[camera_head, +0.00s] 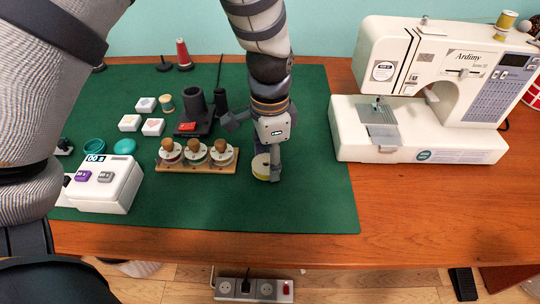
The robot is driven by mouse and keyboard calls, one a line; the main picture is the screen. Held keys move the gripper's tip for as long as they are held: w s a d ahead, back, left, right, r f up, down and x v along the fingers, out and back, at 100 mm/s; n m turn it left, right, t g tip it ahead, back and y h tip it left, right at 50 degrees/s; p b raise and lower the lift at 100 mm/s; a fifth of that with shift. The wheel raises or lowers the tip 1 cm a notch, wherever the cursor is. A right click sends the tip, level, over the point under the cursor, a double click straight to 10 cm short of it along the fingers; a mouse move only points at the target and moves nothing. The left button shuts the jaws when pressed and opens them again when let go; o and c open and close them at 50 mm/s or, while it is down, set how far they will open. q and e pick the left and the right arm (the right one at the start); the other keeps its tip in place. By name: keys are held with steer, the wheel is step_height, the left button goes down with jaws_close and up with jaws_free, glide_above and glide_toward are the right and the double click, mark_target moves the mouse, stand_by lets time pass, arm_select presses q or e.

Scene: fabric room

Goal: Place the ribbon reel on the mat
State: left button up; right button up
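A yellow-and-white ribbon reel (260,168) appears to rest on the green mat (315,195), right of the reel rack. The fingers look spread, and I cannot tell whether either touches the reel. My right gripper is not in view.
A wooden rack (199,168) with three knobbed reels stands just left. Behind it is a dark holder (197,118). A white box with buttons (103,186) sits on the left. A sewing machine (440,90) stands right of the mat. The mat's right part is clear.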

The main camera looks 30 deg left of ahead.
arm_select(q)
steer(key=o, duration=0.4)
steer(key=shift+c, duration=0.2)
step_height(320, 180, up, 12)
steer(key=p, duration=0.1)
steer(key=shift+r, duration=0.2)
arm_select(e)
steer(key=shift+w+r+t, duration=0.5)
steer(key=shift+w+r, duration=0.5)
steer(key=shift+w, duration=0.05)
